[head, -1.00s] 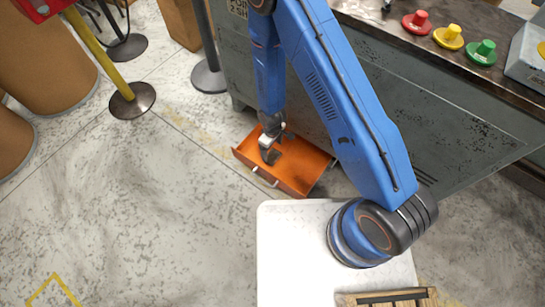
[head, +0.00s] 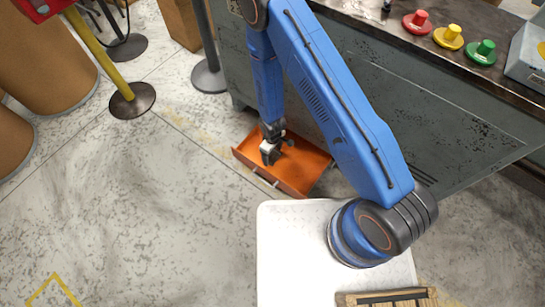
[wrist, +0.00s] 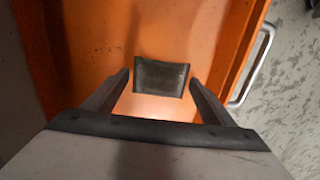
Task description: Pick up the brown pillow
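A small dark brown, pillow-shaped piece (wrist: 161,78) lies on the floor of the open orange drawer (wrist: 90,60). In the wrist view it is ahead of my gripper (wrist: 160,82), centred between the two fingertips, with a gap on each side. My gripper is open and empty. In the head view my gripper (head: 269,158) points down into the orange drawer (head: 302,170); I cannot make out the brown piece there.
The drawer is pulled out of a grey metal cabinet (head: 440,145), its walls close around my gripper. Red (head: 417,22), yellow (head: 449,36) and green (head: 481,51) knobs stand on the cabinet top. Post bases (head: 132,100) stand to the left; the floor at lower left is clear.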

